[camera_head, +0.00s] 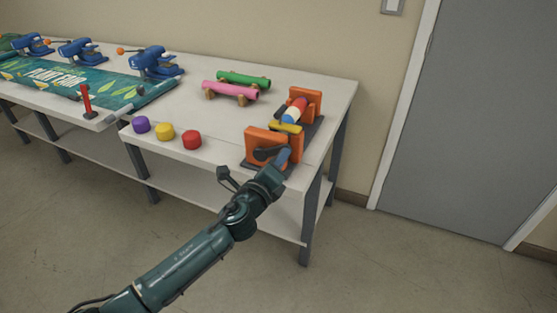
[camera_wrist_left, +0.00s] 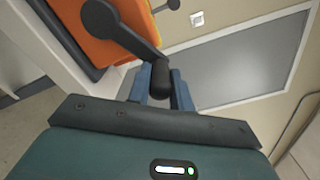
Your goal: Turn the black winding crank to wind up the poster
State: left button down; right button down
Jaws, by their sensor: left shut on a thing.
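The black winding crank (camera_wrist_left: 125,30) is mounted on the front orange block of the winder (camera_head: 261,141) at the right end of the table. In the left wrist view its round hub and arm lead to a dark handle (camera_wrist_left: 161,78). My left gripper (camera_head: 280,160) is shut on that handle, its blue fingers (camera_wrist_left: 160,85) on both sides of it. A roll with red, white and blue bands (camera_head: 294,110) lies between the orange blocks. The plant fair poster (camera_head: 70,78) lies flat at the left. My right gripper is not in view.
Purple (camera_head: 141,124), yellow (camera_head: 164,131) and red (camera_head: 192,139) round pieces line the front edge. Several blue clamp-like devices (camera_head: 155,61) stand at the back left. The floor before the grey door (camera_head: 480,120) is clear.

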pick_arm(q)
jog(key=c, duration=1.3)
grip_release()
jog(key=shift+o, duration=0.2)
jog(key=v, duration=1.3)
jog(key=shift+b, duration=0.3)
jog(key=shift+s+f, duration=0.1)
jog(key=s+a+f+n+g+y+p, duration=0.1)
jog(key=s+a+f+n+g, duration=0.2)
jog(key=s+f+n, duration=0.5)
jog(key=s+a+f+n+g+y+p, duration=0.1)
jog(key=s+f+n, duration=0.7)
jog(key=n, duration=0.9)
jog(key=shift+s+a+f+n+g+y, duration=0.2)
jog(key=shift+s+a+n+g+y, duration=0.2)
jog(key=shift+s+a+g, duration=0.65)
